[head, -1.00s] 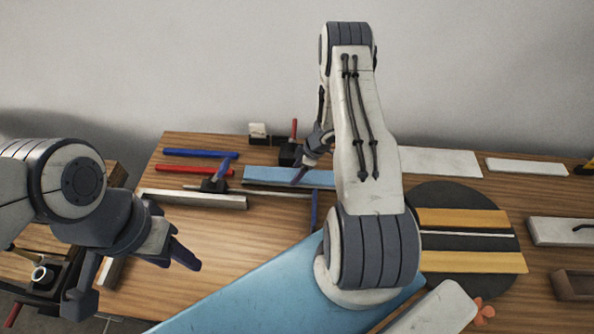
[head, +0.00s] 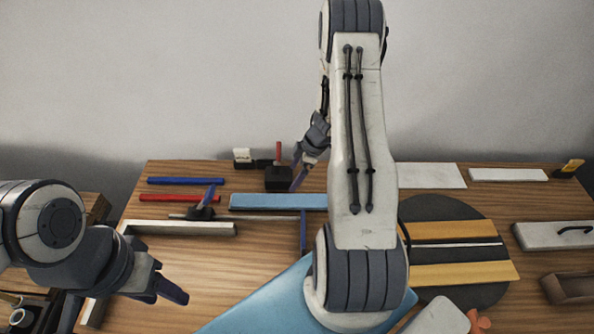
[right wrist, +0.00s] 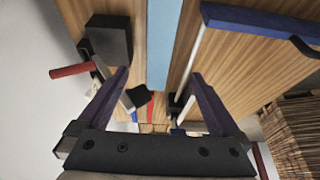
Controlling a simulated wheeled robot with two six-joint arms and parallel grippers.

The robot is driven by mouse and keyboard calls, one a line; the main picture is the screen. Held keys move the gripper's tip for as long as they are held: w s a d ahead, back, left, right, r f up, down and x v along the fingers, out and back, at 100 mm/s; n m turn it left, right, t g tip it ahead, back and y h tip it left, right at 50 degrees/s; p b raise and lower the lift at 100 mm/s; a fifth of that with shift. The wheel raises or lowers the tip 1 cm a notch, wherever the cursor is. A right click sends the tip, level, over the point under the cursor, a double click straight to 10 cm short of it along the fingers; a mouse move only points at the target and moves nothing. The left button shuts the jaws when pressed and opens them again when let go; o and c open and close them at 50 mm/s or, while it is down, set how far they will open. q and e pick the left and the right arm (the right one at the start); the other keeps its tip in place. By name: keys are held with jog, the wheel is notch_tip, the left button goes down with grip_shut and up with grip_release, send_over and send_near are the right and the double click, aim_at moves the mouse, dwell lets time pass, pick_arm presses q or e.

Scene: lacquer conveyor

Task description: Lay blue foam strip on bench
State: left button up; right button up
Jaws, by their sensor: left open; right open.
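The blue foam strip, seemingly the light blue flat one (head: 278,201), lies flat on the wooden bench (head: 250,262), left of my right arm. My right gripper (head: 304,172) is open and empty; in the head view it shows just beyond the strip's back edge, apparently above the bench. In the right wrist view the strip (right wrist: 162,45) runs up the picture in line with the gap between the open fingers (right wrist: 155,90), apart from them. My left gripper (head: 170,288) is open and empty over the front left of the bench. My right arm hides the strip's right end.
A dark blue bar (head: 185,181), a red bar (head: 180,197) and a pale rail (head: 180,228) lie left. A black block (head: 279,178) stands behind the strip. A dark disc (head: 450,253) with yellow bands lies right.

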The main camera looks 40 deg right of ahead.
jog(key=w+a+r, duration=0.1)
jog(key=w+r, duration=0.1)
jog(key=w+a+r+t+h, duration=0.1)
jog(key=w+r, duration=0.1)
jog(key=r, duration=0.1)
jog(key=w+a+r+t+h, duration=0.1)
jog(key=w+a+r, duration=0.1)
jog(key=w+r, duration=0.1)
jog(key=shift+a+r, duration=0.1)
jog(key=shift+r, duration=0.15)
jog(key=a+r+m+t+h, duration=0.1)
jog(key=a+r+m+h, duration=0.15)
jog(key=a+r, duration=0.8)
jog(key=s+a+r+g, duration=0.1)
jog(key=s+a, duration=0.4)
jog(key=s, duration=0.5)
jog(key=s+a+r+g+y, duration=0.1)
jog(key=s+a, duration=0.4)
jog(key=s, duration=0.5)
jog(key=s+a+r+g+y, duration=0.1)
jog(key=s+a+r+g, duration=0.2)
jog(key=s+a, duration=0.3)
jog(key=s, duration=0.4)
jog(key=shift+r+m+g, duration=0.25)
jog(key=shift+m+g, duration=0.1)
jog(key=shift+g, duration=0.05)
jog(key=shift+s+a, duration=0.1)
